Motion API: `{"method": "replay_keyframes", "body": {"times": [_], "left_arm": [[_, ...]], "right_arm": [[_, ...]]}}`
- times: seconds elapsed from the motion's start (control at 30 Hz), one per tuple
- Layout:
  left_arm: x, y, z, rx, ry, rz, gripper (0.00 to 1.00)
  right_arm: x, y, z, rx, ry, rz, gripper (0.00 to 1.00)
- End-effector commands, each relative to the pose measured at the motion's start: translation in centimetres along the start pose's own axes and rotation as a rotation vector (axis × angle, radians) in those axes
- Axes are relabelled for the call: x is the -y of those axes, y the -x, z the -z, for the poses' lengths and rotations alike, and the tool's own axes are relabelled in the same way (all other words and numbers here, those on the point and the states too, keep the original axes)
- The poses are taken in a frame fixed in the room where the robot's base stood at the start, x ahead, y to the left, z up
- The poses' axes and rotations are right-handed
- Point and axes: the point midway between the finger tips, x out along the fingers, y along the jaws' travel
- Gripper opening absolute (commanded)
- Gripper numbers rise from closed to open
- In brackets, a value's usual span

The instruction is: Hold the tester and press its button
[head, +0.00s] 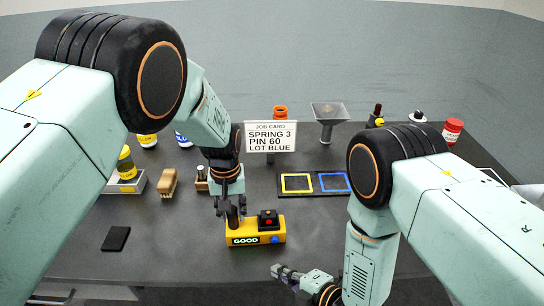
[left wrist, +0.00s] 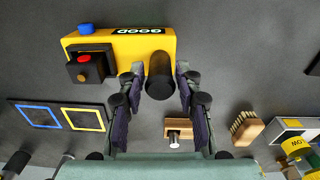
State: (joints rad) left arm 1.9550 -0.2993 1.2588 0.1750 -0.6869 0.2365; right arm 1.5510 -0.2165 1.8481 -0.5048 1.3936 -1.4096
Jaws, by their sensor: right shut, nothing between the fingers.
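The yellow tester (head: 257,232) lies on the dark table, its lit display reading GOOD. It carries a black block with a red button (head: 268,222), and a blue knob (head: 275,239) sits at its right end. A black upright grip (head: 232,217) stands at its left end. My left gripper (head: 238,204) is above that end; in the left wrist view its fingers (left wrist: 160,90) stand on both sides of the black grip (left wrist: 160,72), seemingly open with narrow gaps. My right gripper (head: 278,271) is shut and empty, in front of the tester, to its lower right.
A tray with yellow and blue frames (head: 314,182) lies behind the tester. A job card (head: 270,136), a funnel stand (head: 329,115), a brush (head: 168,182) and a red jar (head: 452,130) stand farther out. A black pad (head: 116,238) lies left.

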Motion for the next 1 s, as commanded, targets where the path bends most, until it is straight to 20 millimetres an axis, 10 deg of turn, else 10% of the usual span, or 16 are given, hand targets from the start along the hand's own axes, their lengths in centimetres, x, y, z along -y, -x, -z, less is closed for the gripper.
{"method": "replay_keyframes", "body": {"times": [0.57,1.0], "left_arm": [[0.0,0.6,0.0,0.0,0.0,0.0,0.53],[0.0,8.9,0.0,-0.003,0.0,0.0,0.53]], "right_arm": [[0.0,0.0,0.0,0.0,0.0,0.0,0.0],[0.0,0.0,0.0,0.0,0.0,0.0,0.0]]}}
